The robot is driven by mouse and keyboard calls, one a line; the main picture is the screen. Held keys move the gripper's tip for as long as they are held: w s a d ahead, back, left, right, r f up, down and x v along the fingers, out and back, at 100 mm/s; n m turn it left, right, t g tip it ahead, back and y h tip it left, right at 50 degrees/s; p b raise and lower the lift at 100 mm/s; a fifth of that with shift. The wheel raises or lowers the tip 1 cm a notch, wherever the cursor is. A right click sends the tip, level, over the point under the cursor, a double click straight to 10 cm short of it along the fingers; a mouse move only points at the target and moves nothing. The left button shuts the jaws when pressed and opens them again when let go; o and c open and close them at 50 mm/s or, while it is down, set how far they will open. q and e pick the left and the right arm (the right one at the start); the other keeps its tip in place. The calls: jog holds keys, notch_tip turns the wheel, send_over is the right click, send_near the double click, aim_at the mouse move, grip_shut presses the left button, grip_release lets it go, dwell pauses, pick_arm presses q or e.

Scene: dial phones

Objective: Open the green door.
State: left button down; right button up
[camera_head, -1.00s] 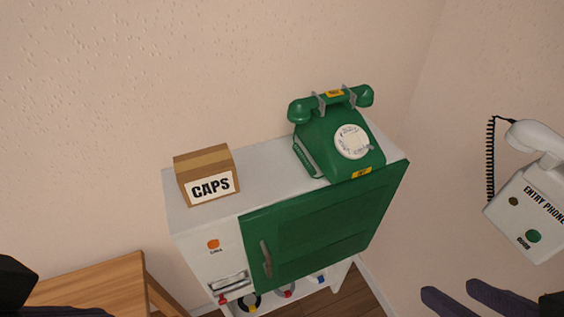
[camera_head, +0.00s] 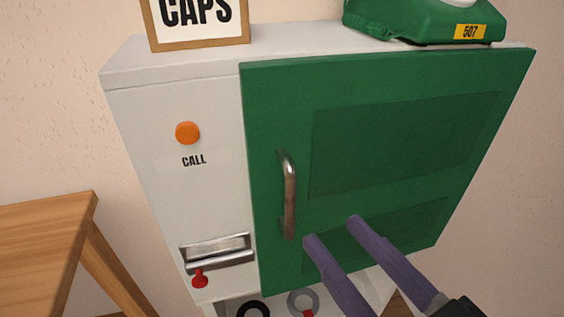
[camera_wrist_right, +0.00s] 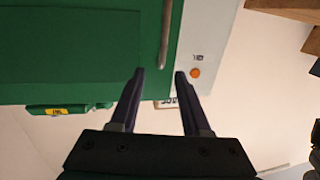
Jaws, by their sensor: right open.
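The green door (camera_head: 400,150) is shut on the front of the white cabinet (camera_head: 170,95). Its upright metal handle (camera_head: 289,195) is near the door's left edge. My right gripper (camera_head: 332,230) is open and empty, its two purple fingers to the lower right of the handle in the head view. In the right wrist view, the handle (camera_wrist_right: 166,35) shows with one end between the open fingertips (camera_wrist_right: 159,73). I cannot tell how far in front of the handle they are. My left gripper is not in view.
Left of the door are an orange call button (camera_head: 187,133), a metal slot (camera_head: 216,250) and a red lever (camera_head: 200,279). A wooden table (camera_head: 45,235) is at the left.

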aim_at(294, 192)
jog(key=b+x, duration=0.1)
jog(key=x, duration=0.9)
jog(key=shift+a+f+b, duration=0.15)
jog(key=shift+f+b, duration=0.05)
jog(key=shift+b, duration=0.15)
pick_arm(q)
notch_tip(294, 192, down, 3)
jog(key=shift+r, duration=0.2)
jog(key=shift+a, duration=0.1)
pick_arm(e)
grip_shut()
dwell(0.5)
